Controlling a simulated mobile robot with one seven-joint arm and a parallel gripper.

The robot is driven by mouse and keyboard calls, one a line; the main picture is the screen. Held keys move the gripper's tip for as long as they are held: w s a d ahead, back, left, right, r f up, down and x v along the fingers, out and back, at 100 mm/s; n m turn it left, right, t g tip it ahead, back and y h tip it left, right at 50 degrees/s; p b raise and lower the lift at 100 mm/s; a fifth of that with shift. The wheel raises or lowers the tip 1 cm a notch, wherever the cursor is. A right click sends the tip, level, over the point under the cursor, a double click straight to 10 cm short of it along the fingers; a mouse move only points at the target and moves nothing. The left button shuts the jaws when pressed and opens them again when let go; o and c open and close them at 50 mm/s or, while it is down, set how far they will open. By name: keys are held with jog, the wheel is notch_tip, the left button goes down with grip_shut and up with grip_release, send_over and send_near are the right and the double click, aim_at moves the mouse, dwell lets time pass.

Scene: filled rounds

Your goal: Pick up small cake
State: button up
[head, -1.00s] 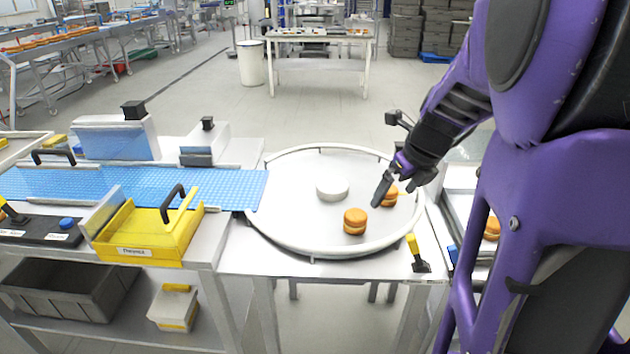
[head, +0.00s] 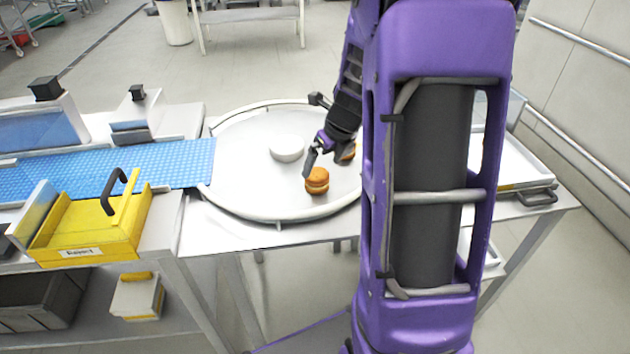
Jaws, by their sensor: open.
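Two small orange-brown cakes with a pale filling stand on a round white turntable (head: 245,190) in the head view. The farther small cake (head: 349,152) is partly hidden behind my gripper and arm. My gripper (head: 311,166) is open, pointing down and left, just above and behind the nearer cake. I cannot tell whether a fingertip touches it. Nothing shows between the fingers.
A white round hub (head: 287,148) rises in the middle of the turntable. A blue conveyor belt (head: 110,168) meets its left edge. A yellow reject bin (head: 95,225) with a black handle sits front left. A tray (head: 515,172) stands at right, partly behind my arm.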

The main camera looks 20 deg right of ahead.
aim_at(317, 173)
jog(key=shift+b+x, duration=0.5)
jog(key=shift+x, duration=2.9)
jog(key=shift+w+a+r, duration=0.1)
jog(key=c, duration=0.8)
